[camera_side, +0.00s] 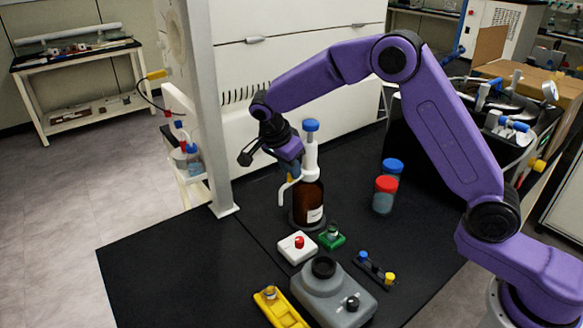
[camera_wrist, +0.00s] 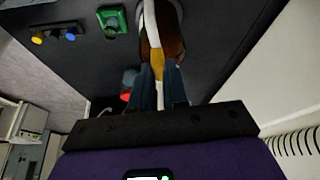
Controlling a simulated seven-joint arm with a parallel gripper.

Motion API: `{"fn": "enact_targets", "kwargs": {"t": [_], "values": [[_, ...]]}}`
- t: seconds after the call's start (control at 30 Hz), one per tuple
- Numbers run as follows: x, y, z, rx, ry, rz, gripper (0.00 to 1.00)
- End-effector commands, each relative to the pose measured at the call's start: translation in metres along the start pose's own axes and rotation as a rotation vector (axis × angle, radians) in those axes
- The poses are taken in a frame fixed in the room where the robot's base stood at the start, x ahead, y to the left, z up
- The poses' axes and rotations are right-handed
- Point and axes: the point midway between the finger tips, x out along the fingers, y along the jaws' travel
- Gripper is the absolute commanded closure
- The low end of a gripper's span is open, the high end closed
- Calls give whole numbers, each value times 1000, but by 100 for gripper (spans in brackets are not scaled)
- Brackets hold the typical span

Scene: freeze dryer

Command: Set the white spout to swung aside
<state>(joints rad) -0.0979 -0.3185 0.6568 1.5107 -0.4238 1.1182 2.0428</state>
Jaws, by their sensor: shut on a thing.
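A brown bottle (camera_side: 309,200) stands upright on the black bench with a white dispenser head (camera_side: 310,155) and a blue cap (camera_side: 311,125) on top. The white spout (camera_side: 284,190) reaches out to the left from the head and bends down. A yellow piece (camera_wrist: 157,62) sits on the spout. In the wrist view the white spout (camera_wrist: 151,25) runs up from the yellow piece, over the brown bottle (camera_wrist: 172,35). My gripper (camera_wrist: 160,78) is shut on the spout at the yellow piece; in the side view my gripper (camera_side: 291,175) is left of the head, partly hiding it.
In front of the bottle are a white box with a red knob (camera_side: 298,247), a green block (camera_side: 332,237) and a grey device (camera_side: 335,291). Red- and blue-capped jars (camera_side: 384,196) stand to the right.

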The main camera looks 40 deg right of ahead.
Motion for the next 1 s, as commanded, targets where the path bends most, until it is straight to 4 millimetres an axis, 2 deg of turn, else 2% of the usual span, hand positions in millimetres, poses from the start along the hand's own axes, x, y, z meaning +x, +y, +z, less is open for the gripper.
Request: {"fn": "enact_targets", "kwargs": {"t": [0.2, 0.23, 0.3, 0.67, 0.87, 1.0], "values": [[0, -1, 0, 5, -2, -2, 100], [0, -1, 0, 5, -2, -2, 76], [0, -1, 0, 4, -1, -2, 60], [-4, -1, 0, 1, -1, -4, 60], [-32, -1, 0, 2, -1, -7, 60], [-61, -1, 0, 2, -3, -7, 60]]}}
